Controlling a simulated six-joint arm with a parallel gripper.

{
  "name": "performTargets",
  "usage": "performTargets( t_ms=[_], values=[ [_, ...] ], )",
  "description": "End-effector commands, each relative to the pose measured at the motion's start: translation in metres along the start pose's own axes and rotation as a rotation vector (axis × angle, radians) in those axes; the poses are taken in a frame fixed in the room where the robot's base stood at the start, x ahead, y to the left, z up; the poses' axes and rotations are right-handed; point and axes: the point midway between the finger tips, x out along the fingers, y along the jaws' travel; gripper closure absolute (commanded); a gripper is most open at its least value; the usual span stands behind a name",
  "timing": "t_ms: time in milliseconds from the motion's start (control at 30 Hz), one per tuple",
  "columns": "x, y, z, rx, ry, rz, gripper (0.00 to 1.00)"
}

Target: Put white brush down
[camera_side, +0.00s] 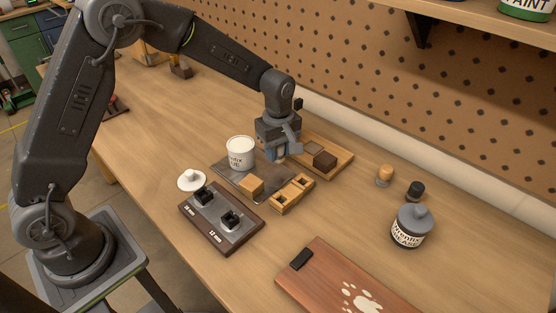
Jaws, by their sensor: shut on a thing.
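My gripper (281,153) is in the middle of the bench, pointing down. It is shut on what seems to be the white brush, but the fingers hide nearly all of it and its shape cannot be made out. The gripper is just right of an open white glue jar (240,155), which stands upright on a dark plate (226,172). A wooden holder with square slots (292,197) lies in front of the gripper. A wooden tray (341,163) holding a dark brown block (325,160) is close behind it on the right.
A white lid (191,181), a wooden block (251,186) and a switch box (222,219) are at front left. A pegboard (370,70) stands behind.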

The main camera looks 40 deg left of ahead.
Motion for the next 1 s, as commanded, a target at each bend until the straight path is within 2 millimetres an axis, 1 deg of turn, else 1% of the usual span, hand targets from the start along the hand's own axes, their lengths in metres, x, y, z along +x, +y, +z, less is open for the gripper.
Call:
performTargets(
  t_ms=[200, 267, 633, 667, 900, 933, 1000],
  values=[
    [0.030, -0.001, 0.000, 0.000, -0.001, -0.006, 0.84],
    [0.036, -0.001, 0.000, 0.000, -0.001, -0.003, 0.84],
    [0.041, -0.001, -0.001, 0.000, -0.001, -0.002, 0.84],
    [0.041, -0.001, -0.001, 0.000, -0.001, -0.002, 0.65],
    [0.040, -0.001, -0.001, 0.000, 0.000, -0.002, 0.42],
    [0.040, -0.001, -0.001, 0.000, 0.000, -0.002, 0.40],
    [0.040, -0.001, -0.001, 0.000, 0.000, -0.001, 0.40]
  ],
)
